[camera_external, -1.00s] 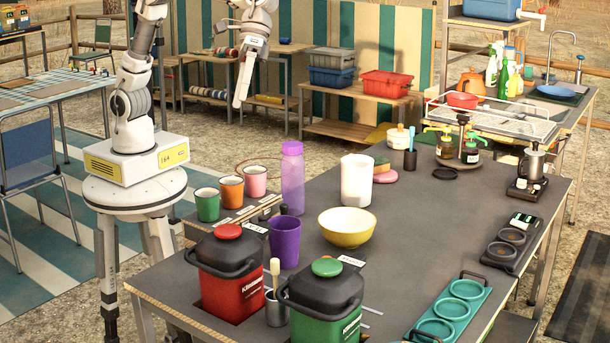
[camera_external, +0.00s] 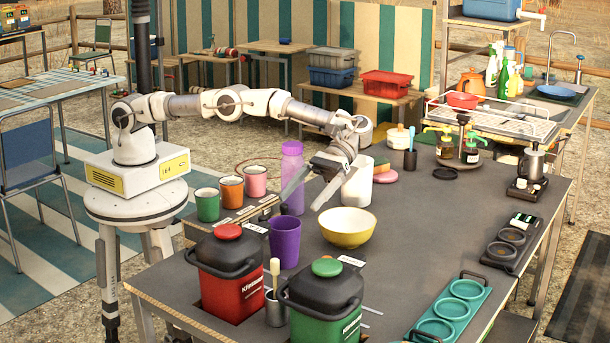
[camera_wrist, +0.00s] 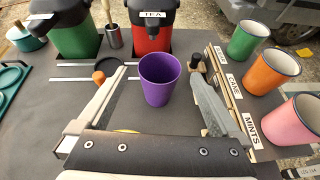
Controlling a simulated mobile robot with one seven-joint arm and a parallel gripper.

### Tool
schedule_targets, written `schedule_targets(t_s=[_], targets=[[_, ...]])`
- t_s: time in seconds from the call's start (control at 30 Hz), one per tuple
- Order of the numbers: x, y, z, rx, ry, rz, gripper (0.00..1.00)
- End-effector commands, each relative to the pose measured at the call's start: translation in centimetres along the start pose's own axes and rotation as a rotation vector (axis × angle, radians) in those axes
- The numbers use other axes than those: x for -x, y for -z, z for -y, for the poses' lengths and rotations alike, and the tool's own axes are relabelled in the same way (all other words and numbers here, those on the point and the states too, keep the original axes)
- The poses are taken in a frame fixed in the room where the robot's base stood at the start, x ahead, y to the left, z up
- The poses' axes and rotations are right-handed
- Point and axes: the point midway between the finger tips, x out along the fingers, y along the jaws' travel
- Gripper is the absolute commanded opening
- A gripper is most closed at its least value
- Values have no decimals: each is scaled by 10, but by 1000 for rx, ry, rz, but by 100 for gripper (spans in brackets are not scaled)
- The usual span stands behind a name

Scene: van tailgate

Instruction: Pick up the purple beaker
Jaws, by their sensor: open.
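The purple beaker (camera_external: 284,243) stands upright on the dark tabletop, between the red-lidded container and the yellow bowl. In the wrist view the purple beaker (camera_wrist: 160,80) is ahead of the jaws, near the middle, with its open top showing. My gripper (camera_external: 301,199) is open and empty, reaching down above the table behind and slightly right of the beaker. In the wrist view my gripper's fingers (camera_wrist: 148,106) are spread wide to the left and right of the beaker's line. No contact with it shows.
A yellow bowl (camera_external: 347,227), a translucent purple bottle (camera_external: 293,178) and a white canister (camera_external: 357,182) stand close to my gripper. Green, orange and pink mugs (camera_wrist: 272,72) line one side. Red (camera_external: 230,275) and green (camera_external: 325,305) lidded containers stand at the front.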

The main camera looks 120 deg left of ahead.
Motion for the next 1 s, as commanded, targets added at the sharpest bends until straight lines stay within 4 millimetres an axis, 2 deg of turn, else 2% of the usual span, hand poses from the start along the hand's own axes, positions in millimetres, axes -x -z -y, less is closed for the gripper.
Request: schedule_targets(t_s=[0.03,0.13,0.63,0.9,1.0], targets=[[-2,8,0,14,1,17,100],[-4,14,0,32,3,35,100],[-30,14,0,36,4,41,100],[-69,13,1,36,5,41,100],[-77,13,1,36,3,40,100]])
